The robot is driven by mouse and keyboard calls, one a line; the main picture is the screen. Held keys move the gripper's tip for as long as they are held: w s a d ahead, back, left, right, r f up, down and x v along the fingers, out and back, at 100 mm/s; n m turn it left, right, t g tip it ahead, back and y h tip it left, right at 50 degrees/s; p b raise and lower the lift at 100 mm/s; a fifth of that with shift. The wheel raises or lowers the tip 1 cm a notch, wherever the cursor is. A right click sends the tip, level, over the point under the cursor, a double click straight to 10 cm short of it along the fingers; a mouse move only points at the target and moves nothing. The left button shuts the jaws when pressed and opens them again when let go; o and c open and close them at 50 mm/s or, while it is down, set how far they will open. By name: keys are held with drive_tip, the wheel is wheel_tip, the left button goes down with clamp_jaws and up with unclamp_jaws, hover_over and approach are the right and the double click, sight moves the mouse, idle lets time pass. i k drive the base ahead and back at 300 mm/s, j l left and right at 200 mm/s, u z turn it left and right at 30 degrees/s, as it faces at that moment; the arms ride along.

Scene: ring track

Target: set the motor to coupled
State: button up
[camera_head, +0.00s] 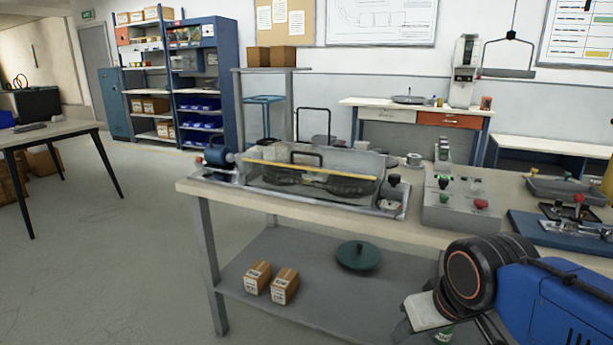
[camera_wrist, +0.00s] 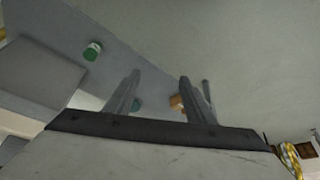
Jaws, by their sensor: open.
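The blue motor (camera_head: 216,156) sits at the left end of a rig (camera_head: 405,208) on the workbench. A clear cover with a black handle and a yellow strip stands to its right on the same base. Whether the motor is coupled is too small to tell. My gripper (camera_wrist: 158,88) is open and empty in the wrist view, with its two grey fingers apart. In the head view my gripper is low at the right, in front of the bench and well away from the motor; its fingertips are not clear there.
A control box (camera_head: 461,212) with a red button stands right of the rig. A blue plate (camera_head: 560,236) with clamps lies further right. The lower shelf (camera_head: 320,295) holds two small cartons (camera_head: 285,286) and a green disc (camera_head: 358,256).

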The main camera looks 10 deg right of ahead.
sight(216, 156)
drive_tip(key=i+j+u, duration=0.15)
drive_tip(key=i+j, duration=0.4)
drive_tip(key=i+j+u, duration=0.1)
drive_tip(key=i+j, duration=0.45)
drive_tip(key=i+j+u, duration=0.15)
drive_tip(key=i+j, duration=0.3)
drive_tip(key=i, duration=0.2)
